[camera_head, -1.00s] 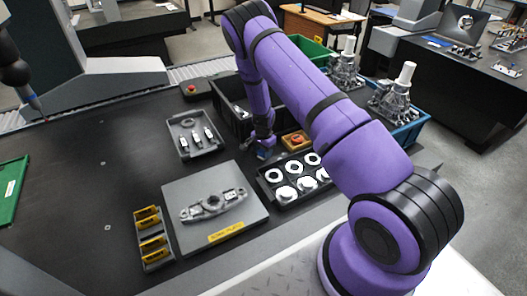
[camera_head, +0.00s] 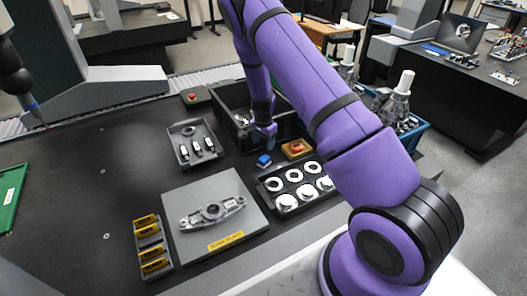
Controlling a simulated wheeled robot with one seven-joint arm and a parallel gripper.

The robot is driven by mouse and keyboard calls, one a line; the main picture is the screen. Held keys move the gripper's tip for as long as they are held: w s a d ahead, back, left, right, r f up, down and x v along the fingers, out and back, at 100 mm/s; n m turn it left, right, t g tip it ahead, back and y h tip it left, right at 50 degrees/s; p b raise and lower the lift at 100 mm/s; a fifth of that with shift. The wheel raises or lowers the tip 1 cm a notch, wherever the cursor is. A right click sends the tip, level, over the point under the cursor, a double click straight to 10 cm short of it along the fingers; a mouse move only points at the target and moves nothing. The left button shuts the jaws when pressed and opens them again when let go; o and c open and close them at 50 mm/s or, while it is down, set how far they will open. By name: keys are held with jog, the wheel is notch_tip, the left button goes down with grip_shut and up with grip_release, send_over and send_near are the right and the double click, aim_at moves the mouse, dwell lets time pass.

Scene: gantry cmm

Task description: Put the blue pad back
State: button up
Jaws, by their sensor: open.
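The blue pad (camera_head: 263,160) is a small blue block with a lighter top. It lies on the dark table between the grey tray of small parts and the black tray of white rings. My gripper (camera_head: 269,143) points down just behind and above the pad, in front of the black bin. It is open, and a gap shows between it and the pad. The fingers are small and partly merge with the dark bin, so their detail is hard to see.
The black bin (camera_head: 226,100) stands behind. The grey parts tray (camera_head: 172,145) is left. A plate with a casting (camera_head: 185,250) lies in front.

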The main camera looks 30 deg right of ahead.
jog(key=s+a+r+n+t+y, duration=0.15)
jog(key=s+r, duration=0.25)
jog(key=r, duration=0.7)
jog(key=s+a+r+n, duration=0.3)
jog(key=r, duration=0.9)
jog(key=s+a+r+n+t+y, duration=0.1)
jog(key=s+a+r+n, duration=0.2)
jog(key=r, duration=0.8)
jog(key=s+a+r+n+t+h, duration=0.1)
jog(key=s+r+n, duration=0.2)
jog(key=s, duration=1.1)
jog(key=s+a+r+n+t+h, duration=0.1)
jog(key=s+r+n, duration=0.2)
jog(key=s+r, duration=0.7)
jog(key=s, duration=0.5)
jog(key=shift+s+t, duration=0.25)
jog(key=shift+t, duration=0.1)
jog(key=shift+h, duration=0.25)
